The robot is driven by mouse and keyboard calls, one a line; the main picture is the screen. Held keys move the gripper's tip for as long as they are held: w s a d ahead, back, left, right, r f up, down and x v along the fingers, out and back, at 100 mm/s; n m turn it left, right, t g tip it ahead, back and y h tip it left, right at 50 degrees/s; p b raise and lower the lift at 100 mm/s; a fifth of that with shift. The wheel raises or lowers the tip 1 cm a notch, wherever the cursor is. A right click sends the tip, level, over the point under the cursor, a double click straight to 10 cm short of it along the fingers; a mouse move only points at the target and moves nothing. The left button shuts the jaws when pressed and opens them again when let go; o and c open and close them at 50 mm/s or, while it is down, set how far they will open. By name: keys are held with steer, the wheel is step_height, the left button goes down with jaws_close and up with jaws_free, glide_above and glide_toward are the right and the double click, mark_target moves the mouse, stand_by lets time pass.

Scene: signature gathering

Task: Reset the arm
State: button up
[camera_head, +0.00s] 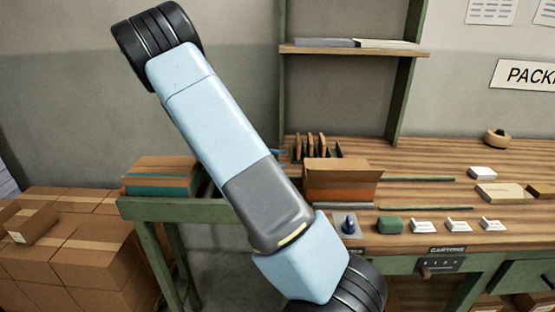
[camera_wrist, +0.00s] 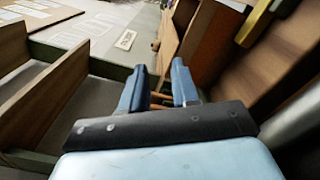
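My arm (camera_head: 215,130) crosses the left and middle of the head view, with light blue and grey links and black ribbed joints. My gripper (camera_wrist: 158,83) shows in the wrist view as two blue fingers standing apart, with nothing held between them. In the head view the gripper is mostly hidden behind my arm. The wrist view is tilted and shows shelf boards (camera_wrist: 70,95) on the left and a brown surface at the right.
A shelf (camera_head: 320,50) rises behind. Brown boxes (camera_head: 80,245) are stacked at the left, and another carton (camera_head: 160,170) sits on the green stand.

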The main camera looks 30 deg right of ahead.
steer(key=s+a+r+t+y, duration=0.7)
steer(key=s+r, duration=0.2)
steer(key=s, duration=0.2)
steer(key=s+a+r+t+y, duration=0.8)
steer(key=s, duration=0.3)
steer(key=shift+s+r, duration=0.25)
steer(key=shift+r, duration=0.1)
stand_by(1.5)
